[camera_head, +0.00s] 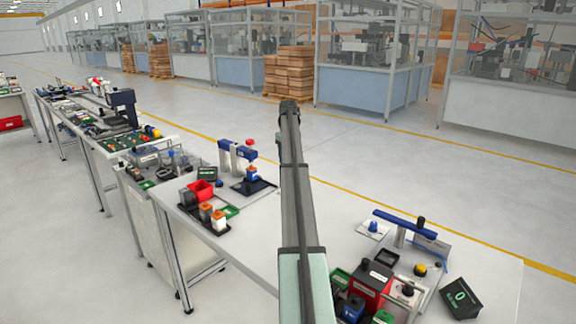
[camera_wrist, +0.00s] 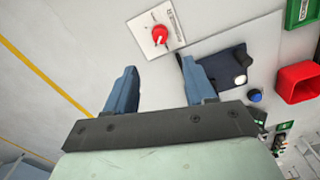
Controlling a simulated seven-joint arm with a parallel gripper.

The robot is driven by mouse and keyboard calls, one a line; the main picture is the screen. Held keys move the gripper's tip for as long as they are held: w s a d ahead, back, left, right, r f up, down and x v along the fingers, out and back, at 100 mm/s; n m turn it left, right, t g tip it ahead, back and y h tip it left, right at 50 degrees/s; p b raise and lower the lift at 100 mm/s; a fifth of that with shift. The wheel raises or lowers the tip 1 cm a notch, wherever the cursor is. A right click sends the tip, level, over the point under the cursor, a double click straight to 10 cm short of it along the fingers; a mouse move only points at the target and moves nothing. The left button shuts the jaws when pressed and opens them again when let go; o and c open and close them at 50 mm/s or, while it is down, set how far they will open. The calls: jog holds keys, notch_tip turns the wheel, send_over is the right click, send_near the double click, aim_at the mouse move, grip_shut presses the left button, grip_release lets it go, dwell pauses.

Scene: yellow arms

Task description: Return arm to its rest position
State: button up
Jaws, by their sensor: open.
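My arm (camera_head: 293,190) rises from the bottom middle of the head view, reaching out over the white table; its far end (camera_head: 288,106) is dark and small, and I cannot make out fingers there. In the wrist view my gripper (camera_wrist: 158,66) shows two blue fingers spread apart with nothing between them. Beyond the fingertips is a white plate with a red knob (camera_wrist: 159,35). The gripper appears apart from it.
The white table (camera_head: 245,240) holds a red bin (camera_head: 201,190) and a blue-topped frame (camera_head: 237,150) left of my arm. Right of it stand another blue-topped frame (camera_head: 404,223), a red box (camera_head: 373,278) and a dark display box (camera_head: 461,297). Open floor lies behind.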

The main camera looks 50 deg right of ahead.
jog(key=shift+r, duration=0.45)
dwell(0.3)
